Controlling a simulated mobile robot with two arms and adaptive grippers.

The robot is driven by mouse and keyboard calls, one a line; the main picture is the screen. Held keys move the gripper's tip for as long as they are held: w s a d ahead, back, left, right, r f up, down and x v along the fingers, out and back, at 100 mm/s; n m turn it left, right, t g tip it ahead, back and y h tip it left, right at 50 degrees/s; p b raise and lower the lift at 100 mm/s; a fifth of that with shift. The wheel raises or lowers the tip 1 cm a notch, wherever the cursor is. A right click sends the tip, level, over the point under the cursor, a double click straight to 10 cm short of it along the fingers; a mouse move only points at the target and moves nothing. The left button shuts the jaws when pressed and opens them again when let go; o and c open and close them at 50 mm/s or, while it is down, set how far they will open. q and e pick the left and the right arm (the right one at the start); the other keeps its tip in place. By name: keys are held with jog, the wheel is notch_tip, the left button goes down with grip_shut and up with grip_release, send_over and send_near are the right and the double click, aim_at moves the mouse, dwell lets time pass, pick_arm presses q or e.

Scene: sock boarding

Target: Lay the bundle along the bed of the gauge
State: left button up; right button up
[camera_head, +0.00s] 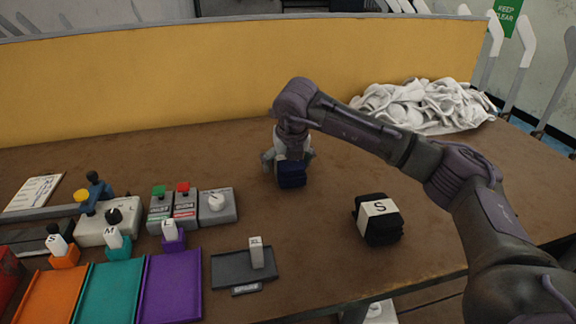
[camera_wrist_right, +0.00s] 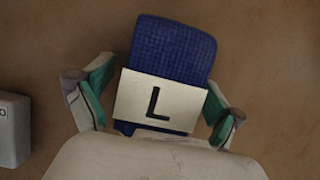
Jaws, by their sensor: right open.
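A dark blue folded bundle (camera_head: 292,175) lies on the brown table near its middle. In the wrist view the bundle (camera_wrist_right: 172,48) carries a white band marked L. My right gripper (camera_head: 287,160) is above it, pointing down. In the wrist view its open fingers (camera_wrist_right: 157,105) stand on either side of the banded part, with a gap visible at the right; contact at the left is unclear. What looks like the gauge (camera_head: 40,214), a grey bar with a pale block, a yellow knob and a blue piece, is at the far left. My left gripper is not in view.
A black bundle with an S band (camera_head: 379,218) lies to the right. A control box with green and red buttons (camera_head: 186,207) stands left of my gripper. Orange, teal and purple trays (camera_head: 172,288) and a dark tray (camera_head: 230,270) line the front. White socks (camera_head: 425,105) are heaped at back right.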

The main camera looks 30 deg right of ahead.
jog(key=shift+f, duration=0.1)
jog(key=shift+c, duration=0.4)
jog(key=c, duration=1.4)
